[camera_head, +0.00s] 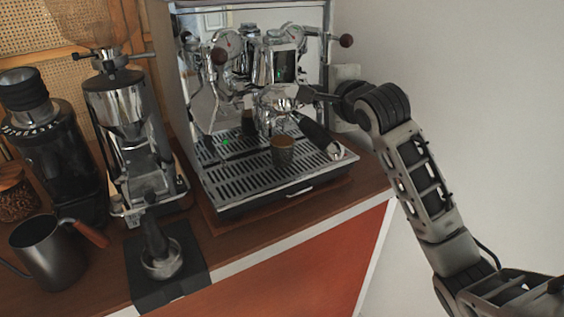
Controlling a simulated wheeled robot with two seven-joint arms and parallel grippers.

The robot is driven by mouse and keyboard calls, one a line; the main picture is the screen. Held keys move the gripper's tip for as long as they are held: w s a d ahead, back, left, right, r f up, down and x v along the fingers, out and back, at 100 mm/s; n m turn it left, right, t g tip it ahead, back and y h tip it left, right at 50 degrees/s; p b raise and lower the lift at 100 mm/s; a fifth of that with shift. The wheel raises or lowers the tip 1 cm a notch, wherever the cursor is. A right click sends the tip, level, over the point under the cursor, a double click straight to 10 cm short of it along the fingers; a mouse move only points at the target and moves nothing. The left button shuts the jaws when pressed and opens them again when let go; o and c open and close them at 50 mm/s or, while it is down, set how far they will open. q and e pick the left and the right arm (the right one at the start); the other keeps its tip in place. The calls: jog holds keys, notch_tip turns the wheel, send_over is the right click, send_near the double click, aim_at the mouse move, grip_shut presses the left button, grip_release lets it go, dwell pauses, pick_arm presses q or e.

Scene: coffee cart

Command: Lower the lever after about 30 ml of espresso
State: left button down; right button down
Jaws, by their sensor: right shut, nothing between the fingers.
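The chrome espresso machine (253,55) stands on the wooden counter. Its group head (276,100) is at the front middle, and a portafilter with a black handle (320,138) is locked in it, handle pointing toward the front right. A small brown cup (283,152) stands on the drip tray below the group. My right gripper (305,94) reaches in from the right and is shut and empty, with its tips beside the group head. The lever cannot be made out clearly there; the gripper may cover it. The coffee level in the cup is too small to tell. My left gripper is out of view.
The drip tray (235,183) has free room left of the cup. Two grinders, a dark one (55,150) and a chrome one (120,105), stand to the left. A kettle (48,255) and a tamper on a black mat (185,290) are at the front left. A white wall (480,100) bounds the right.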

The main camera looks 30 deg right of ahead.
jog(key=shift+f, duration=0.65)
jog(key=p+v, duration=0.3)
jog(key=v, duration=0.5)
jog(key=shift+s+r, duration=0.25)
jog(key=shift+r, duration=0.15)
